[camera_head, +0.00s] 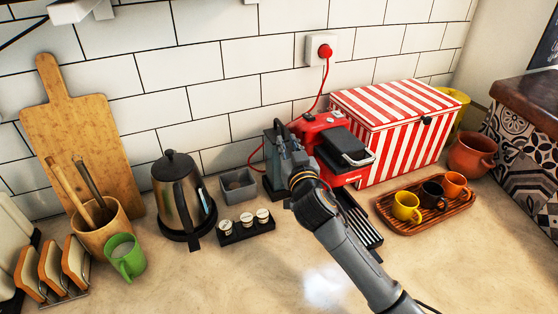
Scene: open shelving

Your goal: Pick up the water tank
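A red coffee machine (318,128) stands on the counter against the tiled wall. A dark grey, see-through box that looks like the water tank (269,151) is at its left side, upright. My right gripper (279,132) is at this tank, reaching in from the lower right. It hides much of the tank and part of the machine. The fingertips overlap the tank's upper part, and I cannot tell whether they are closed on it. My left gripper is not in view.
A kettle (178,190), a grey bin (238,187) and a black capsule holder (246,231) stand to the left. A striped box (400,125) and a cup tray (423,226) are to the right. The front counter is mostly clear.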

